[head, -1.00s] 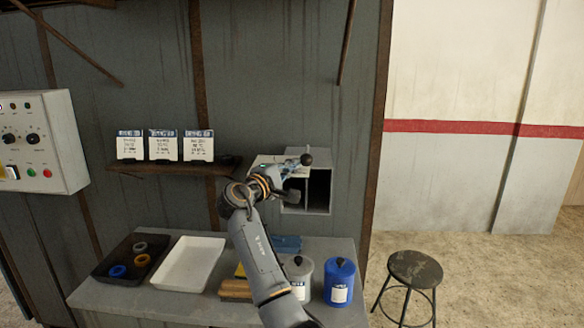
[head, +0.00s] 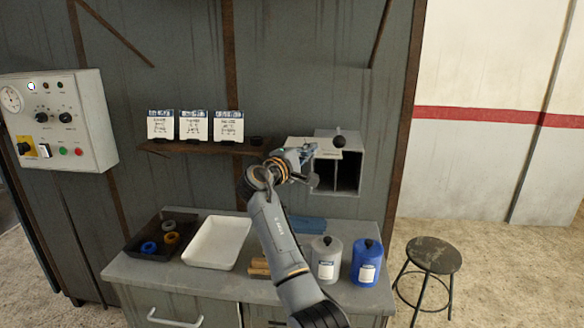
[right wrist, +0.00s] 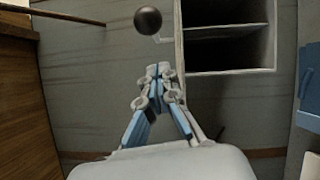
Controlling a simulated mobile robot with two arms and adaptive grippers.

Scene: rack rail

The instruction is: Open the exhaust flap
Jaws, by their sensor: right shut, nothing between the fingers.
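The exhaust box (head: 349,146) is a grey metal box on the wall, with a dark, divided opening facing me. Its pale flap (head: 299,143) stands out from the top of the opening, leaving the compartments exposed. A black ball knob (head: 338,141) sits on a stem at the flap; the knob also shows in the right wrist view (right wrist: 148,20). My right gripper (head: 308,153) is shut and empty beside the flap, just left of the opening. In the right wrist view its closed fingertips (right wrist: 160,72) lie below the knob, close to the flap's thin edge (right wrist: 180,45). My left gripper is out of view.
A shelf with labelled cards (head: 195,147) is left of the box, and a control panel (head: 60,120) is farther left. The counter (head: 150,272) below holds a white tray (head: 217,242), a grey canister (head: 326,262) and a blue canister (head: 366,266). A stool (head: 434,254) stands right.

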